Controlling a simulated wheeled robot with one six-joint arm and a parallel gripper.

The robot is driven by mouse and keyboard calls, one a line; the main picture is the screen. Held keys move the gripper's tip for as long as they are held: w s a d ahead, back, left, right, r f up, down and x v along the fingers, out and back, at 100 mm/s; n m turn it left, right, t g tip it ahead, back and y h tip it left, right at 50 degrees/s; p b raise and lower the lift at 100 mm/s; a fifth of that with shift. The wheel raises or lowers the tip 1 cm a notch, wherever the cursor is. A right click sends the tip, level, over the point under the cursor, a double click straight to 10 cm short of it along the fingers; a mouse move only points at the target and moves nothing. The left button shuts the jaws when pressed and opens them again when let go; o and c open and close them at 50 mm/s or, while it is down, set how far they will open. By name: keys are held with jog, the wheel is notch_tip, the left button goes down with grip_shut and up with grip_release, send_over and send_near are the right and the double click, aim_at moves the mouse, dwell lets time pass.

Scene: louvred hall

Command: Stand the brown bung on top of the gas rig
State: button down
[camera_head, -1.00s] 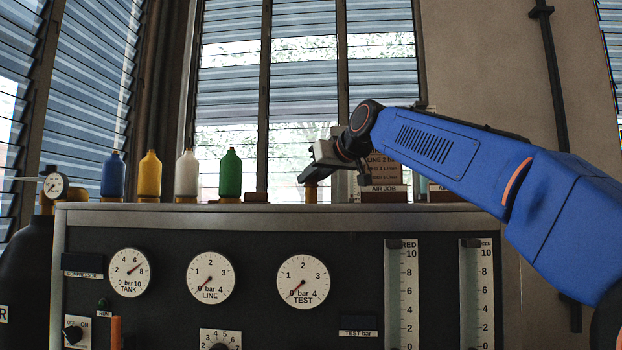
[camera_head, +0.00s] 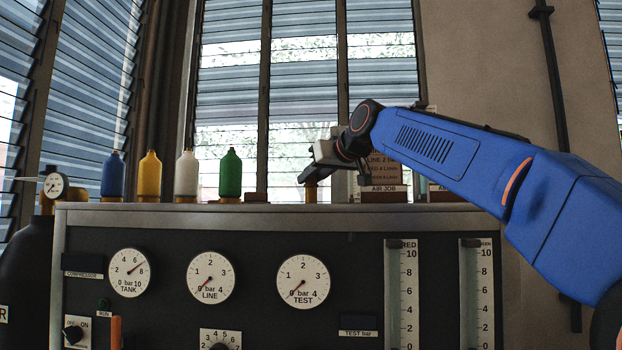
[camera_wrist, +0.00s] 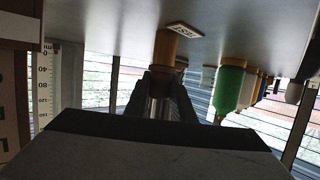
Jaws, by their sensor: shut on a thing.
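The brown bung (camera_head: 311,193) is a small yellow-brown cylinder, upright at the top of the gas rig (camera_head: 350,216). My gripper (camera_head: 309,178) comes down over it from the right and is shut on its upper part. In the wrist view, which looks upside down, the bung (camera_wrist: 168,48) runs from between the dark fingers (camera_wrist: 160,95) to the rig's pale top (camera_wrist: 120,18). A small lettered plate (camera_wrist: 184,30) lies right by its base. Its foot looks on or very near the surface; I cannot tell if it bears fully.
Blue (camera_head: 113,176), yellow (camera_head: 150,174), white (camera_head: 187,174) and green (camera_head: 230,174) bottles stand in a row to the left. A low brown block (camera_head: 255,197) sits between the green bottle and the bung. A signed brown box (camera_head: 384,194) stands close on the right.

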jog(key=shift+r, duration=0.1)
jog(key=shift+r, duration=0.2)
jog(key=shift+r, duration=0.15)
jog(key=shift+r, duration=3.05)
